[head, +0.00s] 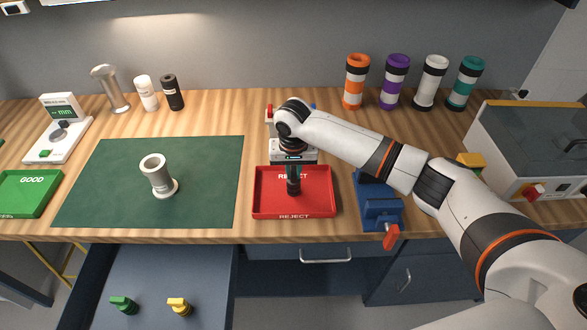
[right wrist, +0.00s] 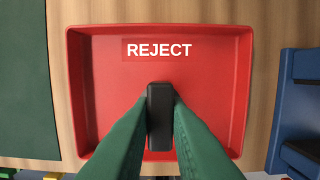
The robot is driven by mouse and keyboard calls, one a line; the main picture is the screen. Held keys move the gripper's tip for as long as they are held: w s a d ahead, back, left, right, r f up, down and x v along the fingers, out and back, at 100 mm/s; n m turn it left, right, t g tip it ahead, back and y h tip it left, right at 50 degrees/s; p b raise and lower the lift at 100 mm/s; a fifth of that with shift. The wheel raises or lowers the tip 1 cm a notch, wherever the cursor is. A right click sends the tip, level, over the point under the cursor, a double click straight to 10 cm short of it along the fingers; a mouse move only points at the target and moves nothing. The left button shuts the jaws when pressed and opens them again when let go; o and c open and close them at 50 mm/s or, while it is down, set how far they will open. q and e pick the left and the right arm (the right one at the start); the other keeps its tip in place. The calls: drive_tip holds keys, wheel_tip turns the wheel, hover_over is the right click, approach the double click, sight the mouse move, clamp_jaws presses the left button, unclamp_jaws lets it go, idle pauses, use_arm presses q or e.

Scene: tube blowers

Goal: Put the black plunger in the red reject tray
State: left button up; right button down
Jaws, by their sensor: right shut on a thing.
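The red reject tray (head: 325,192) lies on the wooden bench right of the green mat in the head view. It fills the middle of the right wrist view (right wrist: 215,60), with a REJECT label on its floor. The black plunger (head: 293,187) is upright over the tray. In the right wrist view the plunger (right wrist: 160,110) shows as a dark block between green fingers. My right gripper (head: 293,170) is shut on it; its fingers also show in the right wrist view (right wrist: 160,100). I cannot tell whether the plunger touches the tray floor. My left gripper is not in view.
A blue vise (head: 380,208) with a red handle sits just right of the tray. A green GOOD tray (head: 30,193) is far left. An open drawer (head: 160,275) juts out below the bench.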

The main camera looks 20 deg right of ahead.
drive_tip(key=c, duration=1.4)
unclamp_jaws()
drive_tip(key=shift+f, duration=0.1)
drive_tip(key=r, duration=0.4)
drive_tip(key=s+r+b, duration=0.1)
drive_tip(key=r, duration=0.7)
drive_tip(key=shift+s+a+r+b, duration=0.15)
drive_tip(key=shift+s+a+b, duration=0.1)
drive_tip(key=shift+b, duration=0.15)
